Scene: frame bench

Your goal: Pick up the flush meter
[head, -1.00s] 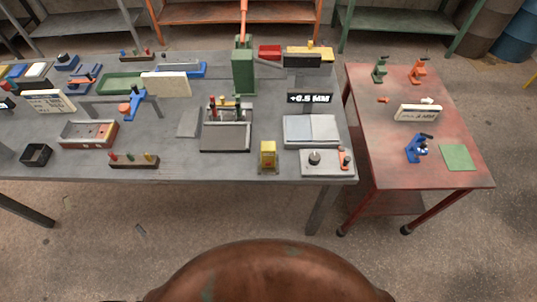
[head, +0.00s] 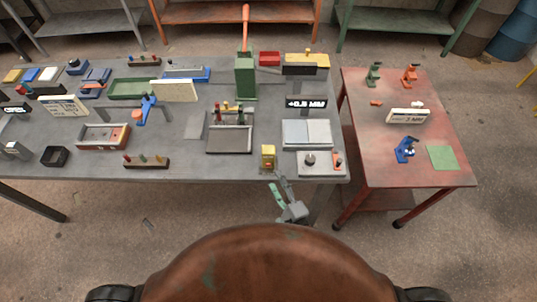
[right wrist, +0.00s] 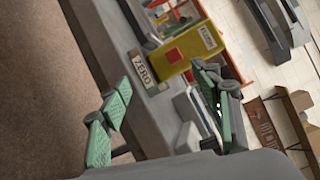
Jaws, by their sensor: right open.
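The flush meter is a small yellow block (head: 268,157) standing at the front edge of the grey bench. In the right wrist view it is the yellow box (right wrist: 188,49) with a red square and a label that reads FLUSH. A ZERO plate (right wrist: 142,71) sits beside its base. My right gripper (head: 280,186) is open and empty, just in front of the bench edge and short of the meter. In the right wrist view its green-padded fingers (right wrist: 162,82) are spread wide, with the meter beyond them. My left gripper is not in view.
A grey box with a round knob (head: 312,164) stands close right of the meter, with a light plate (head: 306,133) behind it. A dark tray with a rack (head: 229,141) is behind left. A red table (head: 370,172) stands to the right.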

